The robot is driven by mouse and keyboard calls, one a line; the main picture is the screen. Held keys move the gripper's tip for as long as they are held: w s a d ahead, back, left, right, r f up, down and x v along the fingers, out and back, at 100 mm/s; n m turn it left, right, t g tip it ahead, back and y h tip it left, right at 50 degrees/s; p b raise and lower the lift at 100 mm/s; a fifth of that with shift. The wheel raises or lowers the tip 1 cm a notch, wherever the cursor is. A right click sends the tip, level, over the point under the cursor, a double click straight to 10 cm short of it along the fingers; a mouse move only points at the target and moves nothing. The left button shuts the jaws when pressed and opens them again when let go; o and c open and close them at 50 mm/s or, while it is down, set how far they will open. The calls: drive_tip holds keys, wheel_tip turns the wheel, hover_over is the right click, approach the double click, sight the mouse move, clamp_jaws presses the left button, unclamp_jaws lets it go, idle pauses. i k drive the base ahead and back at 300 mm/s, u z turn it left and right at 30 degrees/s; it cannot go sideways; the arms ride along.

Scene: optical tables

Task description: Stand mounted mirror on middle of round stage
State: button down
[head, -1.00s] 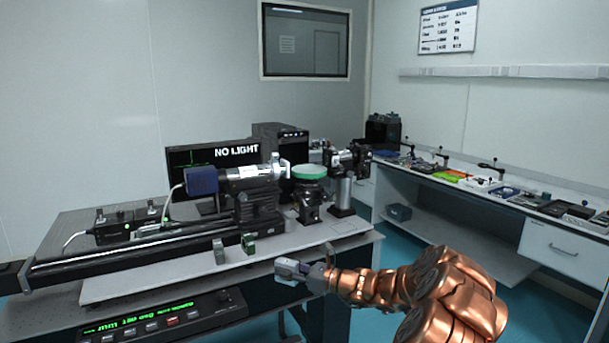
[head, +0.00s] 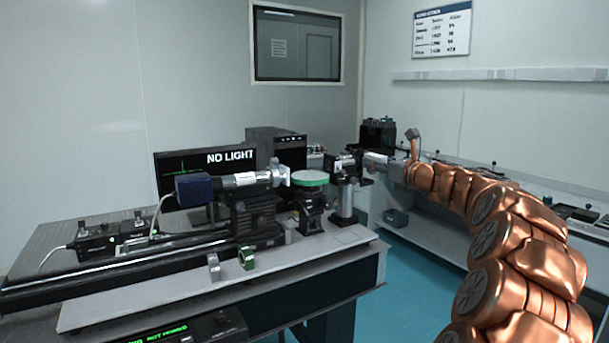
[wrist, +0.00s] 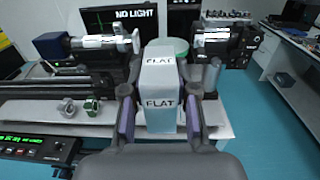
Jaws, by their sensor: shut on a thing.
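The round stage (head: 310,178) has a pale disc top with a green rim on a black mount, and nothing stands on it. In the wrist view its green edge (wrist: 181,46) is partly hidden behind the held block. My gripper (wrist: 160,108) is shut on a white block marked FLAT (wrist: 160,78), apparently the mounted mirror; no reflecting face shows. The block is upright in the wrist picture, with a finger at each side. In the head view my gripper (head: 372,160) is right of the stage, and the held block cannot be made out clearly.
A laser-like tube (head: 245,180) points at the stage from the left. A black device on a post (head: 343,185) stands close right of it. A grey ring (head: 213,266) and a green ring (head: 246,257) stand at the table's front. A side bench (head: 430,230) is at right.

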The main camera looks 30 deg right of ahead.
sight(310, 174)
drive_tip(key=z, duration=0.05)
drive_tip(key=i, duration=1.2)
drive_tip(key=u, duration=0.05)
